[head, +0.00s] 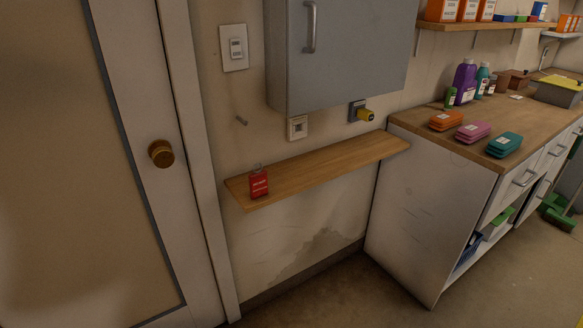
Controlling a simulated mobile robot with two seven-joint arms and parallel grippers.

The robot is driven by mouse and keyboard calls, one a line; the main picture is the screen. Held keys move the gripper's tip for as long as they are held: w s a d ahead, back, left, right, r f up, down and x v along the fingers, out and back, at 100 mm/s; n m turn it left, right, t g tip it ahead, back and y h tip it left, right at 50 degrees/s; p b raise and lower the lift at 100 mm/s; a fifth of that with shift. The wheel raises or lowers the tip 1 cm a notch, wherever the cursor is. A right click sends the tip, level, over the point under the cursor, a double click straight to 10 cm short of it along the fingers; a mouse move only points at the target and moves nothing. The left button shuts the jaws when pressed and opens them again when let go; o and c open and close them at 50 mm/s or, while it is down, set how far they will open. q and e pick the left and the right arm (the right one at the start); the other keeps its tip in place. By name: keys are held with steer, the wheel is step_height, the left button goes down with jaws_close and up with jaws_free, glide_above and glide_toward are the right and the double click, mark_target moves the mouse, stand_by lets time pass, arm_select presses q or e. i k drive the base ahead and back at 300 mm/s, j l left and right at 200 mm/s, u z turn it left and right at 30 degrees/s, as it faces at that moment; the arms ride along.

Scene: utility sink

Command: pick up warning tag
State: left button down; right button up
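The red warning tag (259,184) is at the left end of a narrow wooden shelf (325,168) on the wall. It has pale markings too small to read and a thin loop at its top. It appears upright; whether it stands or leans on something I cannot tell. Neither of my grippers is in the head view.
A grey wall cabinet (345,55) hangs above the shelf. The counter (415,122) at right holds sponges and bottles. A door with a brass knob (161,153) is at left. The shelf's middle is bare.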

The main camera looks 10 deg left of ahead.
mark_target(257, 180)
steer(key=i, duration=0.45)
steer(key=i+l, duration=0.15)
steer(key=i, duration=0.3)
